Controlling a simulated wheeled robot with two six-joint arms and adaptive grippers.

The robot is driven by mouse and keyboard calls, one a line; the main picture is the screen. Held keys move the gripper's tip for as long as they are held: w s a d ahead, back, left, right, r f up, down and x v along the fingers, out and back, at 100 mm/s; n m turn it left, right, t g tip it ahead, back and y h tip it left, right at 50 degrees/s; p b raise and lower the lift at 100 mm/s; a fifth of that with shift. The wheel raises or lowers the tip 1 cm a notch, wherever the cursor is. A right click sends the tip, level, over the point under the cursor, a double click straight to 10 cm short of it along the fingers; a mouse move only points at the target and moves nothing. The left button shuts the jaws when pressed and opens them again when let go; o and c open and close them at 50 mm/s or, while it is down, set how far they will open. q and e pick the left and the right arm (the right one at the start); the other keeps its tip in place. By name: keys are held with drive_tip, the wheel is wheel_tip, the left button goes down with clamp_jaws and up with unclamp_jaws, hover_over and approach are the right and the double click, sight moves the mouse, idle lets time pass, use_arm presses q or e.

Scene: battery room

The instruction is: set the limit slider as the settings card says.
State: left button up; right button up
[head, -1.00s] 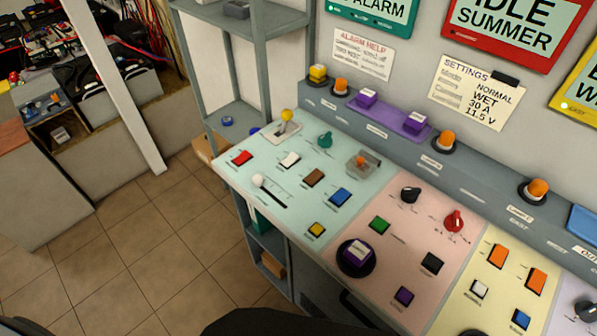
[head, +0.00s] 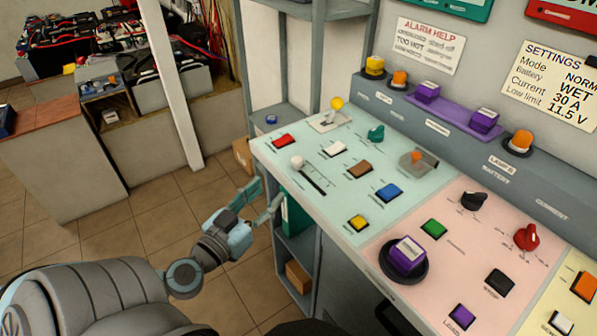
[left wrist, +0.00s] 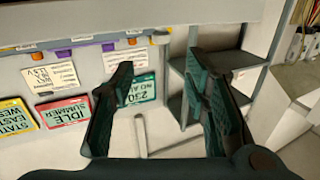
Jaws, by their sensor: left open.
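The limit slider's white knob (head: 297,161) sits at the far left end of its dark slot on the pale green panel (head: 290,146). The scale marks beside it are too small to read. The settings card (head: 540,98) on the wall reads Battery WET, Current 30 A, Low limit 11.5 V; its Mode line is cut off after "NORM". The card also shows in the left wrist view (left wrist: 50,78). My left gripper (head: 264,197) is open and empty, off the panel's left edge, below and left of the knob. Its two fingers stand apart in the left wrist view (left wrist: 160,70). My right gripper is not in view.
A yellow-topped lever (head: 336,104), a teal knob (head: 376,133) and several coloured buttons surround the slider. A purple button (head: 408,253) stands on a dark round base nearer the front. A grey shelf rack (head: 292,240) stands beside the console. Tiled floor lies open at left.

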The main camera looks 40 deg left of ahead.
sight(295, 161)
use_arm(q)
drive_tip(key=w+p, duration=0.1)
drive_tip(key=w, duration=0.3)
drive_tip(key=w+a+p, duration=0.1)
drive_tip(key=w, duration=0.3)
drive_tip(key=w+p, duration=0.2)
drive_tip(key=w, duration=0.2)
drive_tip(key=shift+w+a+r, duration=0.25)
drive_tip(key=shift+w+r, duration=0.05)
drive_tip(key=shift+w, duration=0.05)
drive_tip(key=shift+w+f, duration=0.15)
drive_tip(key=shift+w, duration=0.35)
drive_tip(key=shift+c, duration=0.6)
clamp_jaws()
